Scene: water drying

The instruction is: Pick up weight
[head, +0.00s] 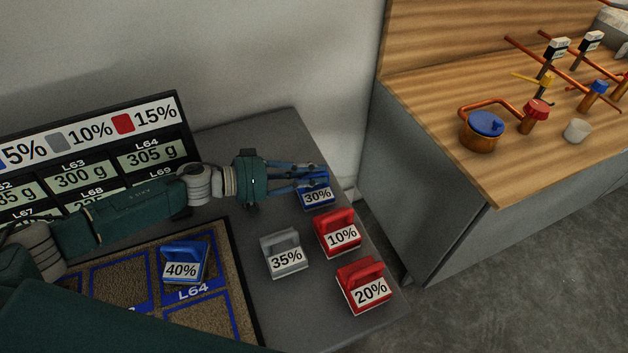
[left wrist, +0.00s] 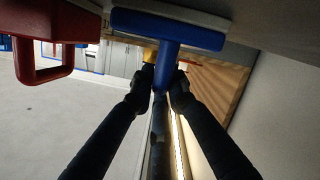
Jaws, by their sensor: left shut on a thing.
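A blue weight (head: 317,196) labelled 30% stands near the back right of the grey table. My left gripper (head: 318,177) reaches over from the left and is shut on its handle. In the left wrist view the blue weight (left wrist: 168,28) shows at the top, with its stem between the two dark fingertips of my left gripper (left wrist: 163,88). The gripper partly hides the weight in the head view, and I cannot tell whether the weight is lifted. My right gripper is not in view.
Red weights labelled 10% (head: 338,235) and 20% (head: 364,288) and a grey 35% weight (head: 285,254) stand close by. A blue 40% weight (head: 183,263) sits on the mat (head: 232,258). A sign board (head: 150,103) stands behind. A wooden counter (head: 455,130) is at right.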

